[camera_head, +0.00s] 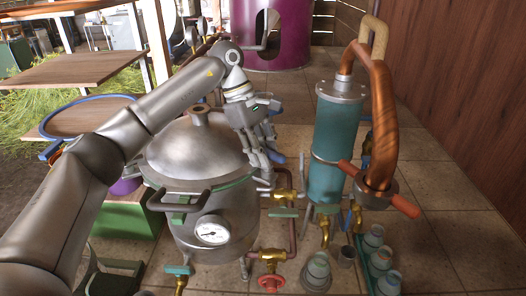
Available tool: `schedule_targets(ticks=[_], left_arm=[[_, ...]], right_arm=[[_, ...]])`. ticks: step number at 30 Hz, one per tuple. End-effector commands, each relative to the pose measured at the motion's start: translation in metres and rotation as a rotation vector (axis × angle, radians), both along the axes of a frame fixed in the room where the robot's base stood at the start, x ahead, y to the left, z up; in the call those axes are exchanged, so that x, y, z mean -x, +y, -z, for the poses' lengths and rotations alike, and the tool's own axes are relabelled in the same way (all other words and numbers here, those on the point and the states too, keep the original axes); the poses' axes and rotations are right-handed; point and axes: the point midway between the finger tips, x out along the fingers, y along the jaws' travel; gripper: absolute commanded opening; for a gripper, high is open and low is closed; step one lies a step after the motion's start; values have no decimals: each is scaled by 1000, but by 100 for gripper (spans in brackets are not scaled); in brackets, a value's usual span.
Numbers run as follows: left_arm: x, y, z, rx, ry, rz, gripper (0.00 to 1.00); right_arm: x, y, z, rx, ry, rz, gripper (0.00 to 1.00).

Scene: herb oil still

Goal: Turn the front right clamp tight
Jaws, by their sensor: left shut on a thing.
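The still pot (200,235) is a round steel vessel with a domed lid (195,150) seated on its rim. My left arm reaches over the lid from the left. My left gripper (268,162) points down at the right side of the rim and is shut on the front right clamp (266,178). The fingers hide most of this clamp, so how far it is turned cannot be told. My right gripper is not in view.
A pressure gauge (211,232) and a bar handle (177,199) are on the pot's front. Brass valves and pipes lie right of it, beside a teal condenser (336,130) with a copper pipe (384,120). Several jars stand at lower right. Open tiled floor (440,215) lies at right.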

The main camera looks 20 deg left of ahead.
Motion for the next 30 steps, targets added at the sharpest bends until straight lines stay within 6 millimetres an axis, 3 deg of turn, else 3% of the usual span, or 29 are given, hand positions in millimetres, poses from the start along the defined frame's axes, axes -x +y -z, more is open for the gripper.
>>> schedule_targets(ticks=[8,9,13,23,30], left_arm=[[-3,-1,-5,5,-17,1,1],[-3,-1,-5,5,-17,1,27],[-2,-1,-4,4,-14,1,42],[-1,0,-3,2,-6,1,42],[-4,13,-35,2,-9,-3,42]], right_arm=[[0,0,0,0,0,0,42],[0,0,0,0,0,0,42],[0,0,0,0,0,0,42],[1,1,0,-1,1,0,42],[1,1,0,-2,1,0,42]])
